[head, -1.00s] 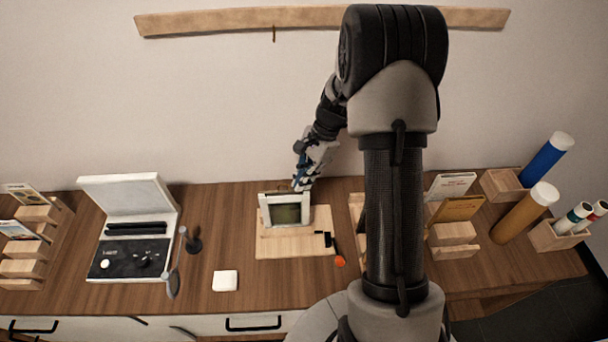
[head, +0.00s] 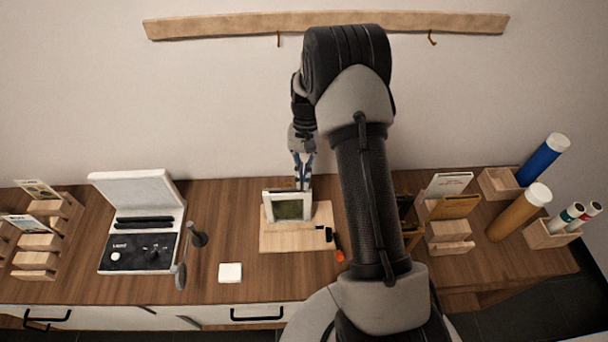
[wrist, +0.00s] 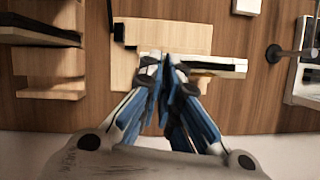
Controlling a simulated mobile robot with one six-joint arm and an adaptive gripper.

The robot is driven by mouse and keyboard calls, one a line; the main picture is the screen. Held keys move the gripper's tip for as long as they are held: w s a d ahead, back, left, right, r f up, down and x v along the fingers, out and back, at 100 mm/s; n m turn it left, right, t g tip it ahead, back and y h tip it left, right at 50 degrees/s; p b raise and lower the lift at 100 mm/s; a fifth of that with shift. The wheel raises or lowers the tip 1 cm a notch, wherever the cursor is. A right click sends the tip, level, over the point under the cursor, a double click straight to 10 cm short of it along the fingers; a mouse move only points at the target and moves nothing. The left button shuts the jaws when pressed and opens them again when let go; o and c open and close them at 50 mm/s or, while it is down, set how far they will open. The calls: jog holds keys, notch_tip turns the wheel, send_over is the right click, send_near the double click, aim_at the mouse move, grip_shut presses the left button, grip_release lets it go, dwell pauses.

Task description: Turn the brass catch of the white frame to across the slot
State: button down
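The white frame (head: 267,204) with a green-grey panel stands on a light wooden board (head: 270,243) in the head view. In the wrist view I see the frame's top edge (wrist: 230,67) as a narrow white strip running left to right. My gripper (head: 303,187) points down at the top right part of the frame in the head view. In the wrist view its fingertips (wrist: 167,62) come together over the frame's edge. They look shut, with nothing clearly seen between them. A small brass-coloured strip shows just right of the fingers; I cannot tell if it is the catch.
A black piece (head: 328,234) and an orange-tipped tool (head: 340,255) lie at the board's right. An open white case (head: 140,262), a dark stand (head: 198,237) and a white square (head: 230,272) are to the left. Wooden racks (head: 450,230) and tubes stand right.

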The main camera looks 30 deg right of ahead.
jog(key=shift+a+n+h, duration=0.1)
jog(key=shift+n+h, duration=0.2)
jog(key=shift+n, duration=0.6)
jog(key=c, duration=2.1)
grip_release()
jog(key=shift+v, duration=6)
jog(key=shift+w, duration=0.1)
